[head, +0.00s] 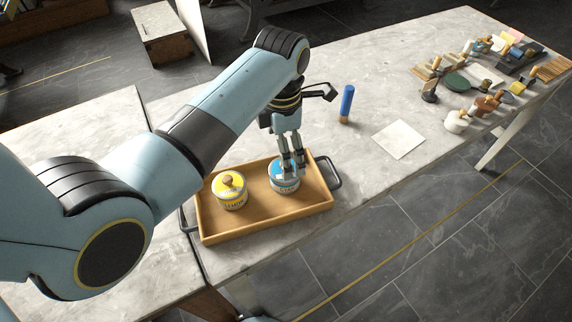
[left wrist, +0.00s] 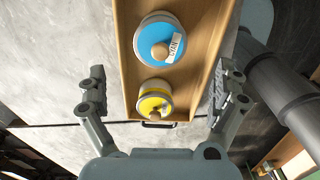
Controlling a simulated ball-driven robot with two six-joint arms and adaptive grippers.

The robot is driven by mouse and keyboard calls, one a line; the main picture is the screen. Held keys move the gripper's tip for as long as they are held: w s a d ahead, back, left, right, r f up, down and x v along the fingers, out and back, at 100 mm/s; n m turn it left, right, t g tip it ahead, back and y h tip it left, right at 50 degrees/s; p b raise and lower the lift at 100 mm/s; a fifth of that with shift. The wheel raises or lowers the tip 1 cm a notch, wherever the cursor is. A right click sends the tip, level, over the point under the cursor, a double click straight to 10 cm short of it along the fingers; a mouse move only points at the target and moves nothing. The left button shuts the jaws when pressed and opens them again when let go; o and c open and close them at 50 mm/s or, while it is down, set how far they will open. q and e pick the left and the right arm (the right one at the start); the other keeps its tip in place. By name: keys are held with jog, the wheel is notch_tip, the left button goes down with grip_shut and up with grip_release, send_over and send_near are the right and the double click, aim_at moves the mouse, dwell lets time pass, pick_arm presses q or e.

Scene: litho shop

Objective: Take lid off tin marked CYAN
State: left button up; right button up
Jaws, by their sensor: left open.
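The CYAN tin (head: 284,188) stands upright in a wooden tray (head: 264,227), with its blue lid (left wrist: 148,41) on. The lid has a round wooden knob (left wrist: 160,51) and a white label reading CYAN. My left gripper (head: 292,168) points down over this tin and hides part of the lid in the head view. In the left wrist view the gripper (left wrist: 161,72) is open, its fingers wide apart with nothing between them held. I cannot tell its exact height above the lid. A yellow-lidded tin (head: 230,199) stands beside it, to the left. My right gripper is not in view.
The tray has dark end handles (head: 331,170) and low walls. A blue cylinder (head: 347,104) stands behind it, and a white sheet (head: 399,139) lies to the right. Several tools and blocks crowd the far right. The stone tabletop (head: 372,75) between is mostly clear.

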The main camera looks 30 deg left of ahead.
pick_arm(q)
jog(key=shift+w+f, duration=0.1)
jog(key=shift+f, duration=0.3)
jog(key=shift+a+f, duration=0.1)
jog(key=shift+f, duration=0.3)
notch_tip(320, 180, down, 4)
jog(key=shift+r, duration=0.15)
jog(key=shift+f, duration=0.35)
jog(key=c, duration=1.1)
jog(key=shift+r, duration=0.1)
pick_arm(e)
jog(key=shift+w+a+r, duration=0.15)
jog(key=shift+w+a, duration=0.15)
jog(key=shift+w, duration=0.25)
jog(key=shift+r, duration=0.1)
